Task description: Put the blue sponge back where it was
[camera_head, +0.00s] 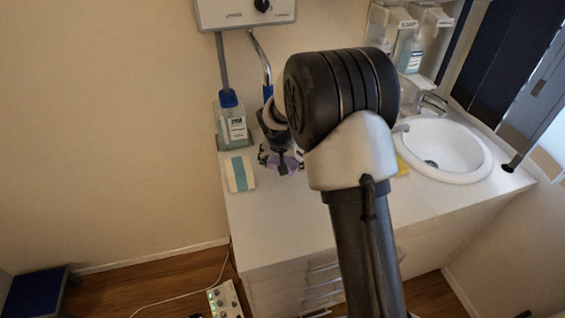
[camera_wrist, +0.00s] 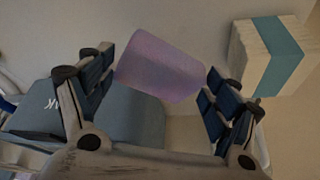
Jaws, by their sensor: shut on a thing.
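My gripper (camera_head: 278,163) is over the left part of the white counter, beyond the arm in the head view. In the wrist view my gripper (camera_wrist: 160,80) has a soft-looking purple block (camera_wrist: 160,68) between its two fingers and is shut on it. A bit of the purple block (camera_head: 291,164) also shows at the gripper in the head view. I see no plainly blue sponge; I cannot tell if this block is the one named. Whether the block touches the counter is unclear.
A white stack with a teal band (camera_head: 240,174) lies on the counter (camera_head: 260,222) just left of my gripper. The front counter is clear.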

